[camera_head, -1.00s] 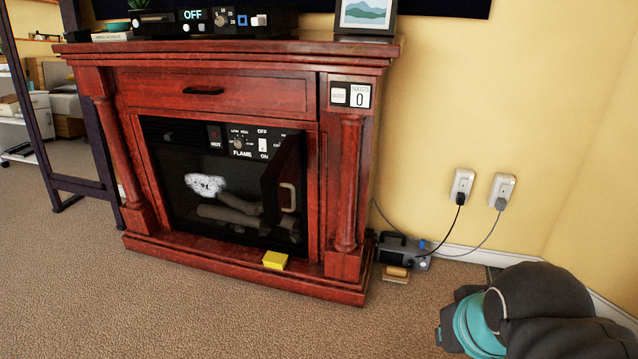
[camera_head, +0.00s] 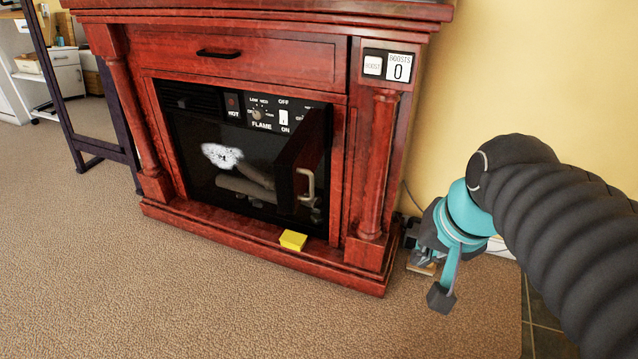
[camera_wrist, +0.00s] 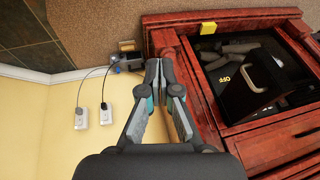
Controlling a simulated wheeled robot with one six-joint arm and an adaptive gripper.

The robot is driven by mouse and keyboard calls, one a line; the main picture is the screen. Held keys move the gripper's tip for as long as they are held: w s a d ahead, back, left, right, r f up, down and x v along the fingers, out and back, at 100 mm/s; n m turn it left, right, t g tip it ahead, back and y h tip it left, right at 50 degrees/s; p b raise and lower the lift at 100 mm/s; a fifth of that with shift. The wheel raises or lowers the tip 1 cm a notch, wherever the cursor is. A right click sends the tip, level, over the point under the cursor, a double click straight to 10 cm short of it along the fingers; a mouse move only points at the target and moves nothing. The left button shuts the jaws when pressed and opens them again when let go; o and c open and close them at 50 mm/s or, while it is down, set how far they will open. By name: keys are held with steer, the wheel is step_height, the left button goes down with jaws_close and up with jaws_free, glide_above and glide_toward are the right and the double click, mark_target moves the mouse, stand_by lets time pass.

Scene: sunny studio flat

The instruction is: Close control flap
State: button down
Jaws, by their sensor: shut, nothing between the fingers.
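The control flap (camera_head: 300,165) is a dark panel with a metal handle (camera_head: 306,186) on the front of the red wooden fireplace (camera_head: 367,170). It stands swung out from the black insert, and the control panel (camera_head: 262,110) behind it is partly exposed. The flap (camera_wrist: 252,95) and its handle (camera_wrist: 265,71) also show at the right in the wrist view. My gripper (camera_wrist: 158,65) is shut and empty, beside the fireplace's outer column and apart from the flap. In the head view my gripper is right of the fireplace, its fingertips only partly clear.
A yellow block (camera_head: 293,240) lies on the fireplace base below the flap. Two wall outlets (camera_wrist: 104,114) with plugged cords and a grey box (camera_wrist: 128,62) are by the wall beside the fireplace. Carpet in front (camera_head: 200,300) is clear.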

steer(key=w+a+r+m+g+y+b, duration=0.15)
steer(key=w+m+y, duration=0.25)
steer(key=w+m, duration=0.55)
steer(key=w+a+r+m+g+y+b, duration=0.1)
steer(key=w+a+m+g+y+b, duration=0.25)
steer(key=w, duration=1.15)
steer(key=a+f+m+b, duration=0.1)
steer(key=a+f+b, duration=0.1)
steer(key=a+f, duration=0.5)
steer(key=a, duration=0.2)
steer(key=shift+a+f+m+t, duration=0.2)
steer(key=shift+a+m+t, duration=0.1)
steer(key=shift+a+t, duration=0.1)
steer(key=shift+s, duration=0.1)
